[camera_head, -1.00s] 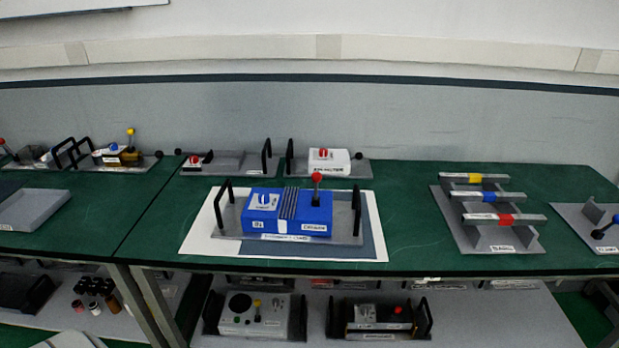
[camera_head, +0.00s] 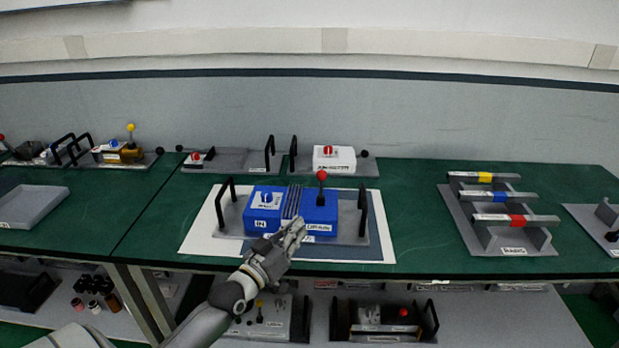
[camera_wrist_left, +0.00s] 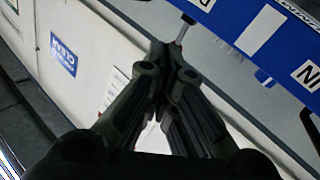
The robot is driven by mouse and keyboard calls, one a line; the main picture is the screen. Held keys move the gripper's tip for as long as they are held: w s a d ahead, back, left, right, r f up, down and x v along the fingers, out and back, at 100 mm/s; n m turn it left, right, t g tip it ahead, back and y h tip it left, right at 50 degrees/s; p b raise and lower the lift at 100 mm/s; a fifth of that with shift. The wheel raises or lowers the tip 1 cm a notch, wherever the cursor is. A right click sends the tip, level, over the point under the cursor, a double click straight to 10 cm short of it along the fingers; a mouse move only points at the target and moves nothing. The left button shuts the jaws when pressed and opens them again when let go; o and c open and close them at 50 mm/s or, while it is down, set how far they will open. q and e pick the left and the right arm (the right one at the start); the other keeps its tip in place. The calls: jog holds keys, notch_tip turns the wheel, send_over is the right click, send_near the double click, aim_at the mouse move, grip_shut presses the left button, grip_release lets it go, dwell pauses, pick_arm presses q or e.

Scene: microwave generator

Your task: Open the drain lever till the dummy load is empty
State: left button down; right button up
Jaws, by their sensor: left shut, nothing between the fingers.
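The dummy load is a blue box (camera_head: 318,212) on a grey base plate (camera_head: 352,222) with black handles at both ends, in the middle of the green table in the head view. Its drain lever (camera_head: 321,176) has a red ball on top and stands upright above the part labelled as drain. My left gripper (camera_head: 298,228) is shut and empty, in front of the blue box and below the lever. In the left wrist view the shut fingers (camera_wrist_left: 165,62) show beside the blue box (camera_wrist_left: 268,35). My right gripper is not in view.
A white sheet (camera_head: 200,235) lies under the base plate. A rack with yellow, blue and red marked bars (camera_head: 500,220) stands to the right. Other units, including a white box with a red knob (camera_head: 334,158), stand behind. A shelf below holds more units.

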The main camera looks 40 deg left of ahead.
aim_at(321, 184)
pick_arm(q)
jog(key=a+r+n+t+y, duration=0.2)
jog(key=a+r, duration=0.3)
jog(key=d+f+p+x, duration=0.1)
jog(key=f+p+x, duration=0.1)
jog(key=x, duration=1.1)
jog(key=shift+w, duration=0.45)
jog(key=shift+a, duration=0.1)
